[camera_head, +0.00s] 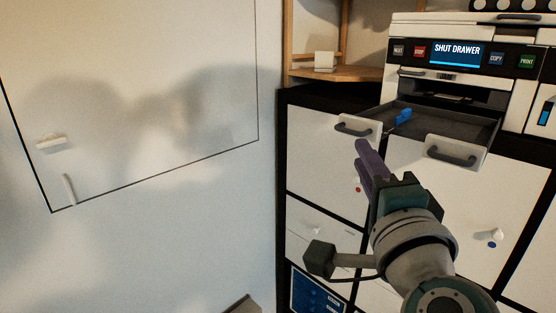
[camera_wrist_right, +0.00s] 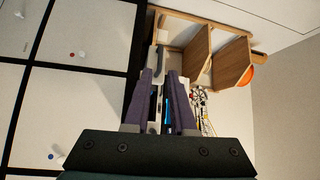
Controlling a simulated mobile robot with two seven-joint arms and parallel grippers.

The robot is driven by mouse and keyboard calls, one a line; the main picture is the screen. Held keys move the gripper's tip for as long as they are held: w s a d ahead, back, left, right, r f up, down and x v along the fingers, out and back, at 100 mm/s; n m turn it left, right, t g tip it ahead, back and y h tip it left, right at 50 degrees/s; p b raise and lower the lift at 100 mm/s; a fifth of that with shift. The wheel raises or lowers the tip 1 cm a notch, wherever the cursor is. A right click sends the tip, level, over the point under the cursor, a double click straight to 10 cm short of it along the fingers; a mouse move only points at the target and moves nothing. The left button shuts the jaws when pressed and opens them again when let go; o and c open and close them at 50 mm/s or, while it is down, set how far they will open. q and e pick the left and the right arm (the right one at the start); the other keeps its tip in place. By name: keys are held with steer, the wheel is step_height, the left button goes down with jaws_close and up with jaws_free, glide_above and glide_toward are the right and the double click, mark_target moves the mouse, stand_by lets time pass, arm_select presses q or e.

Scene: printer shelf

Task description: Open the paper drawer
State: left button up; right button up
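The printer (camera_head: 460,30) stands on the cabinet at the upper right, and its screen reads "SHUT DRAWER". The dark paper drawer (camera_head: 455,122) is pulled out of it, and its inside shows. A blue piece (camera_head: 403,117) sits in the drawer. White front pieces with dark handles show at its left (camera_head: 344,127) and right (camera_head: 479,157). My right gripper (camera_head: 364,155) is just below the left handle; its purple fingers look empty, and contact is unclear. In the right wrist view the fingers (camera_wrist_right: 161,76) stand apart, with a dark handle beyond them. My left gripper is not in view.
White cabinet doors (camera_head: 318,150) with dark frames lie below and behind my right arm. A wooden shelf (camera_head: 345,73) stands left of the printer. A whiteboard (camera_head: 140,90) covers the left wall. The space before it is free.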

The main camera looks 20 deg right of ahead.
steer(key=v, duration=0.3)
stand_by(0.5)
steer(key=s+a+f+n+g+y+p, duration=0.1)
steer(key=s+a+n+g+y+p, duration=0.25)
steer(key=a+n+y, duration=0.95)
steer(key=s+d+f+n+g+h+p, duration=0.1)
steer(key=s+d+f+n+g+h, duration=0.1)
steer(key=s+n+g, duration=0.3)
steer(key=s+d+f+n+g+h+p, duration=0.1)
steer(key=s+d+f+n+g+h, duration=0.1)
steer(key=s, duration=0.9)
steer(key=d+n+g+h, duration=0.1)
steer(key=d+n+g, duration=0.1)
steer(key=n+g, duration=0.1)
steer(key=shift+s+d+f+g+h, duration=0.25)
steer(key=shift+s+f+g+h, duration=0.05)
steer(key=shift+s+f+g, duration=0.15)
